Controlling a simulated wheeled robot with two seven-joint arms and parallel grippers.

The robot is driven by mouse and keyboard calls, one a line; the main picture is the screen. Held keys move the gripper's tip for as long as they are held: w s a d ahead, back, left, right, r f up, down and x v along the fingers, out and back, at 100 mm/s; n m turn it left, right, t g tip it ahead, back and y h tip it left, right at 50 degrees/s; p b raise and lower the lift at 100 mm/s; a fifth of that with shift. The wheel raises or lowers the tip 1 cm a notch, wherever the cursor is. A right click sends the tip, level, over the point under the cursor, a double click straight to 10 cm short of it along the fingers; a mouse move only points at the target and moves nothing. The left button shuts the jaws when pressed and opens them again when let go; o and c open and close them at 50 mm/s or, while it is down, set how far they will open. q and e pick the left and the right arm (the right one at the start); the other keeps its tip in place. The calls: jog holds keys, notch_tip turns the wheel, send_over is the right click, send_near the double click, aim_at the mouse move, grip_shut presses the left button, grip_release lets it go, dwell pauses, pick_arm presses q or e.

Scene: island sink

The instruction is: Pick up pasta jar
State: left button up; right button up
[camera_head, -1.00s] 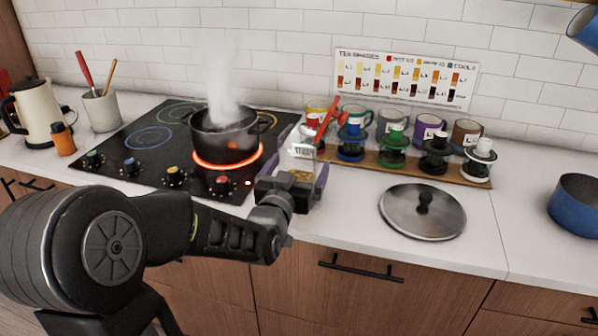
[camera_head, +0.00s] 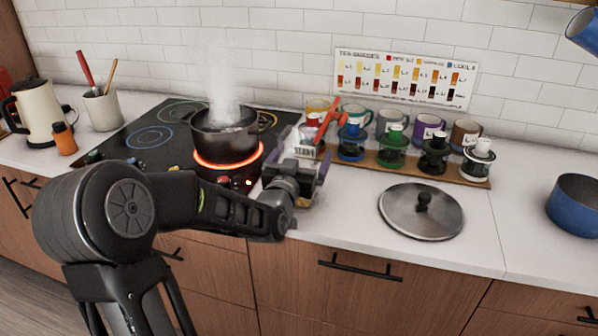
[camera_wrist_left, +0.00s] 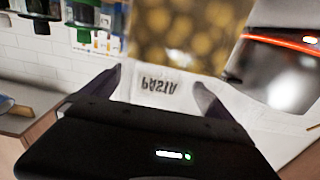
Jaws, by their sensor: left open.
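The pasta jar (camera_head: 297,142) is a clear container with a white label, on the counter just right of the stove. My left gripper (camera_head: 303,172) is in front of it and hides its lower part. In the left wrist view the jar (camera_wrist_left: 190,32) shows yellowish pasta and a PASTA label that appears upside down. There the two dark fingers of my left gripper (camera_wrist_left: 157,80) are apart, one on either side of the label. I cannot tell whether they touch the jar. My right gripper is not in view.
A steaming dark pot (camera_head: 225,138) sits on a glowing burner close left of the jar. A wooden tray (camera_head: 385,168) with colored drippers, with mugs behind, stands to the right. A steel lid (camera_head: 422,212) lies in front of it. Bare counter (camera_head: 350,205) lies between jar and lid.

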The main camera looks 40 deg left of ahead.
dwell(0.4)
pick_arm(q)
jog(key=shift+r, duration=0.1)
grip_shut()
dwell(0.8)
